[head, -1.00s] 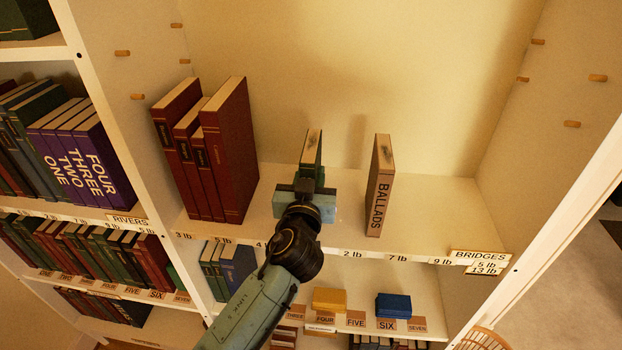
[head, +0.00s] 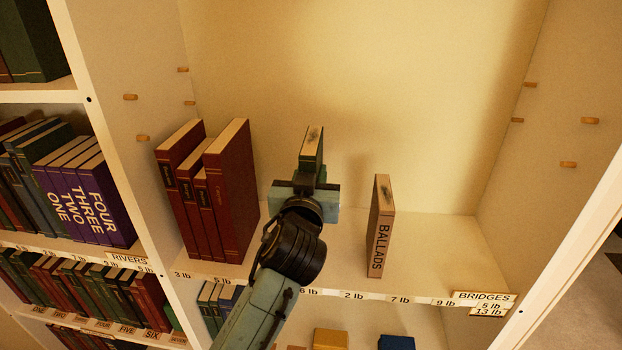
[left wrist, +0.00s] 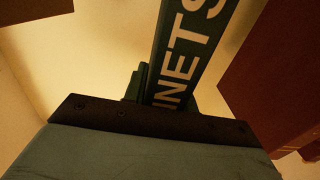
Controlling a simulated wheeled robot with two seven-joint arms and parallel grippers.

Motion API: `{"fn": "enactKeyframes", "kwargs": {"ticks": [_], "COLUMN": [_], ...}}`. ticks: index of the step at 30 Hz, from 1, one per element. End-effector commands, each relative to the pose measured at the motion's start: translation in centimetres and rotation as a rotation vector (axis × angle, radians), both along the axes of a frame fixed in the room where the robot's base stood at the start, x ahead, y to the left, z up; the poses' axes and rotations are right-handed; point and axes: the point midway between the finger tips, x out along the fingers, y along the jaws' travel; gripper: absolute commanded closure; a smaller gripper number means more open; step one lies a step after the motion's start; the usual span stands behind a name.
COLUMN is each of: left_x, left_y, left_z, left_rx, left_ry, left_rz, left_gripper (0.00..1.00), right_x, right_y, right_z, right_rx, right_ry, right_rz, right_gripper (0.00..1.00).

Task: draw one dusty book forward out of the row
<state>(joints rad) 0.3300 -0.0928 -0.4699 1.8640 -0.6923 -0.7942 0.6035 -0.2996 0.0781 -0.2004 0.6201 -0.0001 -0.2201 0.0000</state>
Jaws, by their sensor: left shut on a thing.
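My left gripper (head: 307,184) is shut on a green book (head: 312,148) with a pale top edge that carries a dark smudge. The gripper hides the book's lower part in the head view, so I cannot see whether its foot touches the shelf. In the left wrist view, the green spine (left wrist: 184,50) rises from my left gripper (left wrist: 150,105) with pale letters ending in "NETS". The BALLADS book (head: 380,228), brown with a tan top, stands upright alone to the right. My right gripper is not in view.
Several dark red books (head: 228,190) stand to the left. The shelf (head: 430,250) is bare right of BALLADS, up to the side wall. Labels line its front edge, with a BRIDGES label (head: 484,298) at the right. Lower shelves hold more books and blocks.

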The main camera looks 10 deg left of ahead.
Motion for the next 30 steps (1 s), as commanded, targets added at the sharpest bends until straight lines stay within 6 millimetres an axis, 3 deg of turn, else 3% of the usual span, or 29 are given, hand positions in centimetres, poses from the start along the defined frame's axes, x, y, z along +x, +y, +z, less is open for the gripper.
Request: {"fn": "enactKeyframes", "kwargs": {"ticks": [5, 30], "left_x": [-0.2, -2.4], "left_y": [0.0, 0.0], "left_z": [-0.1, -4.6], "left_rx": [-0.001, -0.002], "left_ry": [-0.005, -0.004], "left_rz": [-0.001, -0.001], "left_gripper": [1.0, 1.0], "right_x": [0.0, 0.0], "right_y": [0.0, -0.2], "right_z": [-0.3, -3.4], "right_rx": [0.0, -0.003], "right_ry": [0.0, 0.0], "right_rz": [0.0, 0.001], "right_gripper": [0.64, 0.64]}}
